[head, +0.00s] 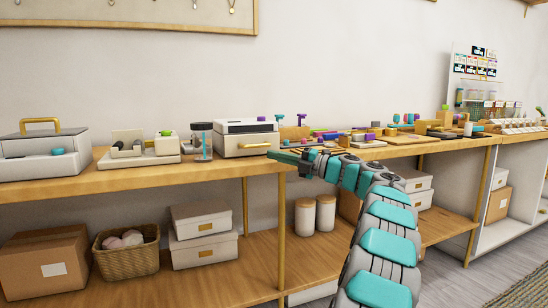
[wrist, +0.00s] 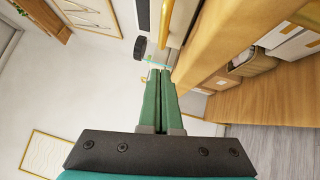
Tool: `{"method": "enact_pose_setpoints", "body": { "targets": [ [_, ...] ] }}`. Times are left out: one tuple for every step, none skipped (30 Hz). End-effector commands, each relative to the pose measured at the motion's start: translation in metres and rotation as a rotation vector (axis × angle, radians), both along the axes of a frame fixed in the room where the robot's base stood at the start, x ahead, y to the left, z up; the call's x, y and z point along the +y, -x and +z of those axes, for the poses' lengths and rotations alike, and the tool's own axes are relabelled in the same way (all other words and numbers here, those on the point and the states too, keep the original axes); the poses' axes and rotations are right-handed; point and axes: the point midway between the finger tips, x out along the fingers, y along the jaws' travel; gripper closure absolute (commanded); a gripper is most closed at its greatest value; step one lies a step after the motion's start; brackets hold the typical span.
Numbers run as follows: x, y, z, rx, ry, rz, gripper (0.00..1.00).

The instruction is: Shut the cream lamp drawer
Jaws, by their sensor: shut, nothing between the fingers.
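A cream box-shaped unit (head: 246,127) with a dark strip near its top stands on the wooden counter. Its lower front is a cream drawer (head: 236,145) with a gold handle (head: 257,146). How far the drawer stands out is hard to tell. My gripper (head: 272,154) is shut and empty, at counter height by the drawer's right front corner. In the wrist view the closed green fingers (wrist: 161,72) point toward a gold bar (wrist: 177,24), apparently the handle, beside a cream surface. Whether the fingertips touch the drawer cannot be told.
A clear jar with a dark lid (head: 202,141) stands just left of the unit. Farther left are a cream block stand (head: 150,158) and a cream case (head: 42,166). Colourful small items crowd the counter to the right. Boxes and a basket (head: 128,262) fill the shelf below.

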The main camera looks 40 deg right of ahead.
Motion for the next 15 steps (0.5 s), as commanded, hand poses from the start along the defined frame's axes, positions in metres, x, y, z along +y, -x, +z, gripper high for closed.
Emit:
{"method": "enact_pose_setpoints", "body": {
  "targets": [
    [-0.005,0.007,-0.002,0.001,-0.001,-0.002,1.0],
    [-0.007,0.01,-0.002,0.0,-0.001,-0.002,1.0],
    [-0.01,0.015,-0.003,0.0,-0.001,-0.001,1.0],
    [-0.013,0.019,-0.004,0.001,-0.001,0.0,1.0],
    [-0.015,0.024,-0.004,0.0,0.0,0.0,1.0],
    [-0.019,0.03,-0.005,0.0,0.0,-0.001,1.0],
    [-0.021,0.034,-0.006,0.0,0.0,0.0,1.0],
    [-0.025,0.038,-0.007,0.0,0.0,-0.001,1.0],
    [-0.029,0.044,-0.008,0.0,-0.001,-0.003,1.0],
    [-0.032,0.048,-0.008,0.0,-0.001,-0.003,1.0],
    [-0.034,0.052,-0.009,0.0,-0.001,-0.003,1.0],
    [-0.037,0.056,-0.01,0.001,0.0,-0.002,1.0],
    [-0.039,0.059,-0.01,0.001,0.0,-0.002,1.0],
    [-0.04,0.062,-0.011,0.001,0.0,-0.001,1.0],
    [-0.042,0.065,-0.011,0.001,0.001,0.0,1.0]
  ]
}}
